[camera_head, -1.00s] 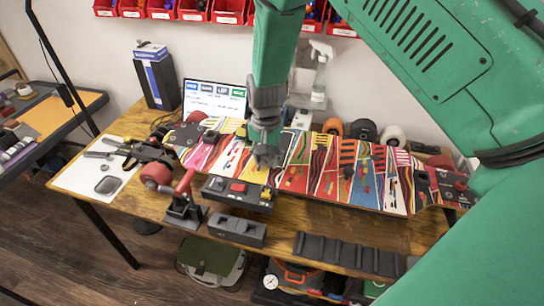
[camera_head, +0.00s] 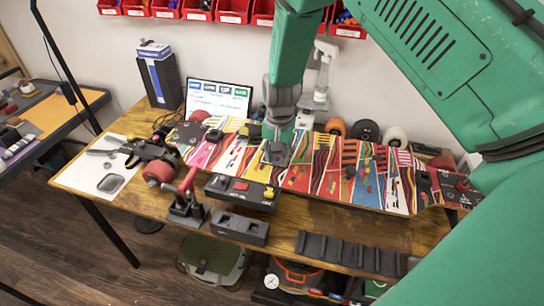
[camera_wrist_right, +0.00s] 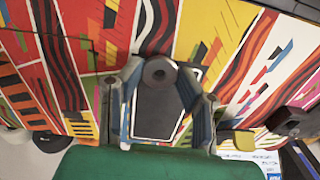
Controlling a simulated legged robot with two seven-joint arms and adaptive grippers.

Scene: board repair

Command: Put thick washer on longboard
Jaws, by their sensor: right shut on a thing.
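The longboard (camera_head: 318,172), with a bright red, yellow and white patterned underside, lies across the table with its wheels off. My right gripper (camera_head: 276,154) is over its left-middle part, pointing down. In the head view the fingers hide most of the washer. My left gripper is not in view.
A black button box (camera_head: 241,192) and a red-handled clamp (camera_head: 187,197) stand in front of the board. A truck with a red wheel (camera_head: 160,172) is at left. A screen (camera_head: 218,100), spray bottle (camera_head: 322,80) and loose wheels (camera_head: 365,131) stand behind.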

